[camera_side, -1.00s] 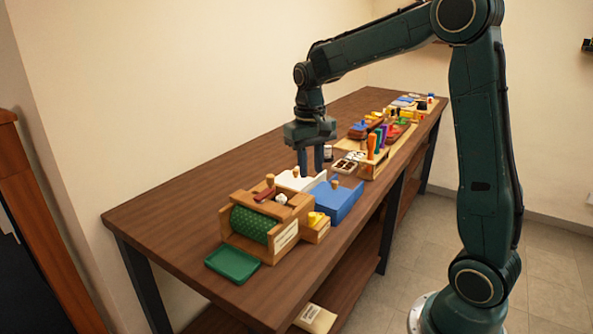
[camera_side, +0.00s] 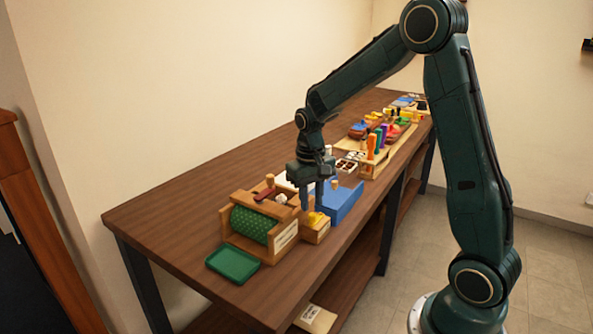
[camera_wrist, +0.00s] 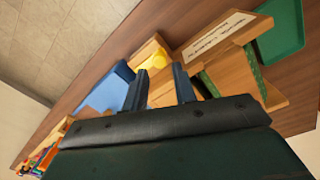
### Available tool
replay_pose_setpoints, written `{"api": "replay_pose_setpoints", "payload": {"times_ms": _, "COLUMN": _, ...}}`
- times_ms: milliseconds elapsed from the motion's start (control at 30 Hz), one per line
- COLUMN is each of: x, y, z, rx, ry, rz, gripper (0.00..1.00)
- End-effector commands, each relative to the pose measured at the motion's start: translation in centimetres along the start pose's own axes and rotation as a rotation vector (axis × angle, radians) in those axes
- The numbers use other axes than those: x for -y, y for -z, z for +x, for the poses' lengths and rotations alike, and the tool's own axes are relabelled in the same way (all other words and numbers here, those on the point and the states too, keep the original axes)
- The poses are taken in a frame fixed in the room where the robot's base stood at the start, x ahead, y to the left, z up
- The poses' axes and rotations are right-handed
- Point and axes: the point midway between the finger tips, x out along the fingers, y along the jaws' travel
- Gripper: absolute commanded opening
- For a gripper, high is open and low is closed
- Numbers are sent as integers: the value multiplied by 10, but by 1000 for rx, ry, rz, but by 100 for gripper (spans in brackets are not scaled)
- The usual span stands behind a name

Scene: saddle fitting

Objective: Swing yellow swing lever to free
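A small yellow part (camera_side: 317,218), which looks like the swing lever, sits on a low wooden block (camera_side: 316,235) at the right side of a wooden frame (camera_side: 237,242). In the wrist view the yellow part (camera_wrist: 153,61) shows just beyond the left fingertip. My gripper (camera_side: 312,207) is just above and beside it, pointing down. I cannot tell whether a fingertip touches the yellow part. The lever's exact angle is too small to read.
A green tray (camera_side: 232,264) lies in front. A blue sloped block (camera_side: 346,201) stands close on the right. Coloured handles (camera_side: 383,136) stand farther back. The table's left side is clear.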

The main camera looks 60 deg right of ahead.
Motion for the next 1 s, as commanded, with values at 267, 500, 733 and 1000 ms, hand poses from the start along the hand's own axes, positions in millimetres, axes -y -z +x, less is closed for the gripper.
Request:
{"api": "replay_pose_setpoints", "payload": {"times_ms": 267, "x": 0, "y": 0, "z": 35, "rx": 1, "ry": 0, "rz": 0, "gripper": 28}}
{"api": "replay_pose_setpoints", "payload": {"times_ms": 500, "x": 0, "y": 0, "z": 46, "rx": 0, "ry": 0, "rz": 0, "gripper": 28}}
{"api": "replay_pose_setpoints", "payload": {"times_ms": 733, "x": 0, "y": 0, "z": 46, "rx": -1, "ry": 0, "rz": 0, "gripper": 28}}
{"api": "replay_pose_setpoints", "payload": {"times_ms": 1000, "x": 0, "y": 0, "z": 46, "rx": -1, "ry": 0, "rz": 0, "gripper": 0}}
